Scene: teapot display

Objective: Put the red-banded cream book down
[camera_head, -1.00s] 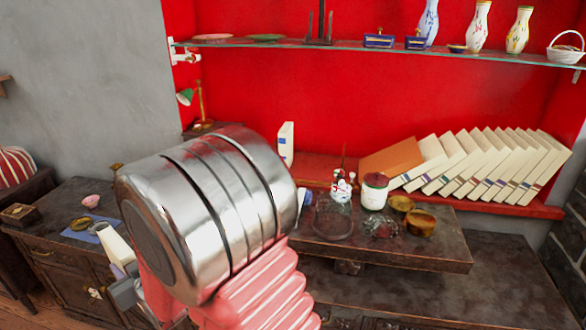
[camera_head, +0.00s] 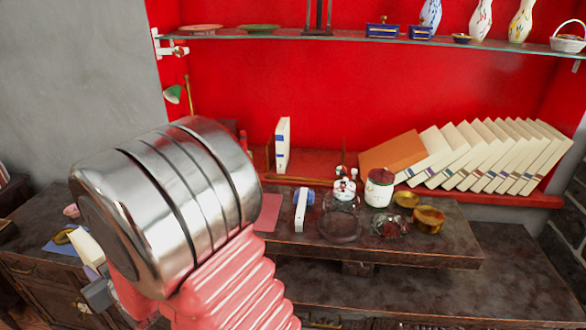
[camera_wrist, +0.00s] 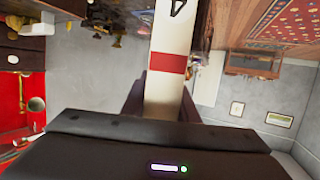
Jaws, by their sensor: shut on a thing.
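The red-banded cream book (camera_wrist: 170,95) is between the jaws of my gripper (camera_wrist: 160,108) in the wrist view, with its red band and a black mark showing on the pale face. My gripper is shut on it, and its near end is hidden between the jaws. In the head view, the cream book (camera_head: 88,247) shows at lower left beside my arm, tilted, above my gripper (camera_head: 99,290). My arm hides part of the area around it. I cannot tell whether the book touches anything below.
Leaning cream books and an orange-brown one (camera_head: 393,153) line the red shelf at right. One white book (camera_head: 282,145) stands upright there. A low dark table (camera_head: 440,255) holds jars, brass bowls and a slim white book (camera_head: 300,210). Bare dark top (camera_head: 510,290) lies at lower right.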

